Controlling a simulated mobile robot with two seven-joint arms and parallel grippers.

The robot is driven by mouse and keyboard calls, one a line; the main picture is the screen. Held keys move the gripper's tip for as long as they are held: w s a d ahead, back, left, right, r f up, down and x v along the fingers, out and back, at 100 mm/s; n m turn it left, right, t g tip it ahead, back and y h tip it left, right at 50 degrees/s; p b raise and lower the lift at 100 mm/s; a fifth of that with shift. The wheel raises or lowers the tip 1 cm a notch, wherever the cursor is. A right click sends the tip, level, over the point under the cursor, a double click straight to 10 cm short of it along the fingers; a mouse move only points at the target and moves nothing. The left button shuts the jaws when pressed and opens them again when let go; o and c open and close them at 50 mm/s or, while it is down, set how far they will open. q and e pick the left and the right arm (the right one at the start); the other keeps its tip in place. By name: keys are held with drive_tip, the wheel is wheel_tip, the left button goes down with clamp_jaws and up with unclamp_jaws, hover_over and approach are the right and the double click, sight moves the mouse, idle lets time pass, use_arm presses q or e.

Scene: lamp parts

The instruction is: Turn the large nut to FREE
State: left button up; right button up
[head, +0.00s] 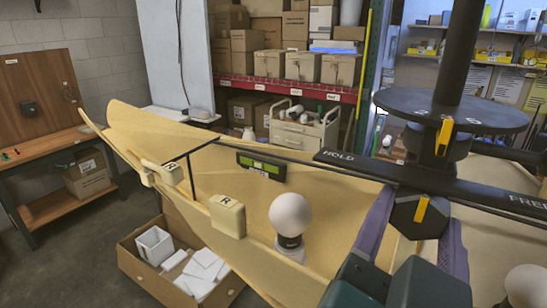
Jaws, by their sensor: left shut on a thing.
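The large nut (408,224) is a dark many-sided piece at the right of the head view, with a yellow pointer on its face. It sits under a black bar (400,177) marked HOLD on its left part and FREE at its right end. The pointer is nearly upright, its top leaning slightly right; I cannot tell that it lines up with either word. My left gripper (420,208) comes up from below, its two purple fingers shut on opposite sides of the nut. My right gripper is not in view.
A black post (460,45) carries a round dark disc (405,101) with another yellow pointer (445,136). A white globe bulb (290,213), an R block (228,217) and a green-faced device (261,165) are on the tan curved bench (340,215). A cardboard box (140,268) stands below.

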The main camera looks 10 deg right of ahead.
use_arm(q)
drive_tip(key=shift+m, duration=1.5)
drive_tip(key=o, duration=1.4)
drive_tip(key=shift+c, duration=0.2)
drive_tip(key=shift+a, duration=0.1)
drive_tip(key=b+v, duration=0.1)
drive_tip(key=v, duration=0.9)
